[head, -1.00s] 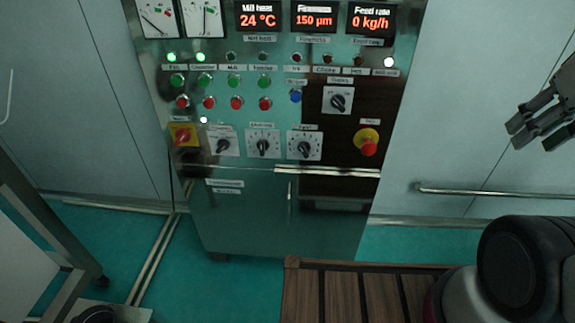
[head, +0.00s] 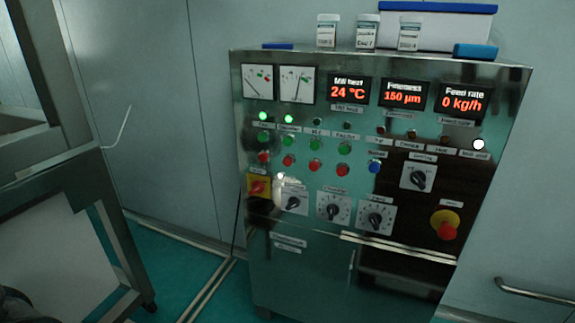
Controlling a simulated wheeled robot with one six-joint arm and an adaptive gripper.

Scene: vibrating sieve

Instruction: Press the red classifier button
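The red classifier button (head: 288,160) is on the front of a steel control cabinet (head: 300,262). It looks like the second red button from the left, under the column whose small label seems to read Classifier. A green button (head: 289,141) sits right above it, and a lit green lamp (head: 288,119) is above that. Red buttons stand on both sides of it. Nothing covers the button. My gripper is not in the head view now.
A yellow-and-red switch (head: 259,187), dark rotary knobs (head: 333,212) and a red emergency stop (head: 446,229) are lower on the panel. Small jars (head: 366,32) stand on top. A steel frame (head: 75,165) is at the left; a rail (head: 535,292) is at right.

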